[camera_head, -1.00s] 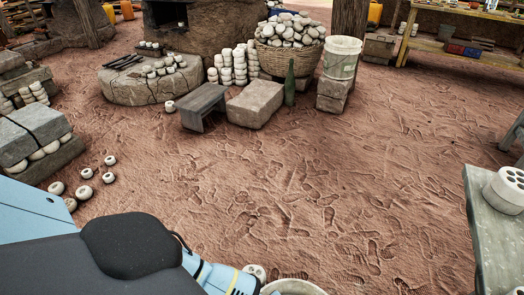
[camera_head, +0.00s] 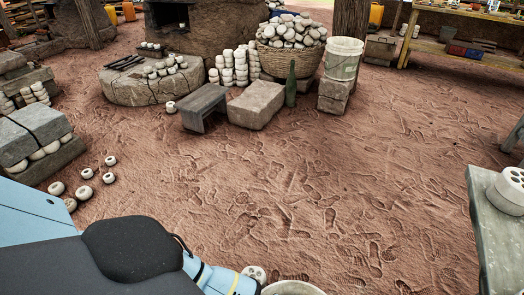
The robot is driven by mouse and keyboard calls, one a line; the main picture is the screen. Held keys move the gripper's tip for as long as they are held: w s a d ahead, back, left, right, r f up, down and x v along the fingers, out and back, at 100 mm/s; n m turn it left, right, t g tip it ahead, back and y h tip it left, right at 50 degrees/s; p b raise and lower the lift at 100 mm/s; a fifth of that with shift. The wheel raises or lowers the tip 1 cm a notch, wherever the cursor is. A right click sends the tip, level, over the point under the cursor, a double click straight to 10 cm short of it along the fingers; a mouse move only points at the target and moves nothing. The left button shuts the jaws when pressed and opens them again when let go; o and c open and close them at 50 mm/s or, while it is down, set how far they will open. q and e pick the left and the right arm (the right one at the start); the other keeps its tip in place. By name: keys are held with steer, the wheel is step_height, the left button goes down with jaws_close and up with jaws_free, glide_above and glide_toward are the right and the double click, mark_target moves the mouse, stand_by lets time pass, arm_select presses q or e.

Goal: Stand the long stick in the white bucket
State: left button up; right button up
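A whitish bucket (camera_head: 343,58) stands upright on stacked stone blocks (camera_head: 335,96) at the back, right of the basket. Its inside is mostly hidden from this angle. The pale round rim of another container (camera_head: 292,287) shows at the bottom edge, mostly cut off. I cannot make out a long stick for certain; short dark bars (camera_head: 125,62) lie on the round stone slab (camera_head: 150,88). My light blue and black arm crosses the lower left. Neither of my grippers is in view.
A basket of white stones (camera_head: 290,45), a green bottle (camera_head: 291,84), a stone block (camera_head: 256,106) and a low bench (camera_head: 203,107) stand near the bucket. A grey table (camera_head: 490,235) with a white holed cylinder (camera_head: 508,190) is at right. The middle dirt floor is clear.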

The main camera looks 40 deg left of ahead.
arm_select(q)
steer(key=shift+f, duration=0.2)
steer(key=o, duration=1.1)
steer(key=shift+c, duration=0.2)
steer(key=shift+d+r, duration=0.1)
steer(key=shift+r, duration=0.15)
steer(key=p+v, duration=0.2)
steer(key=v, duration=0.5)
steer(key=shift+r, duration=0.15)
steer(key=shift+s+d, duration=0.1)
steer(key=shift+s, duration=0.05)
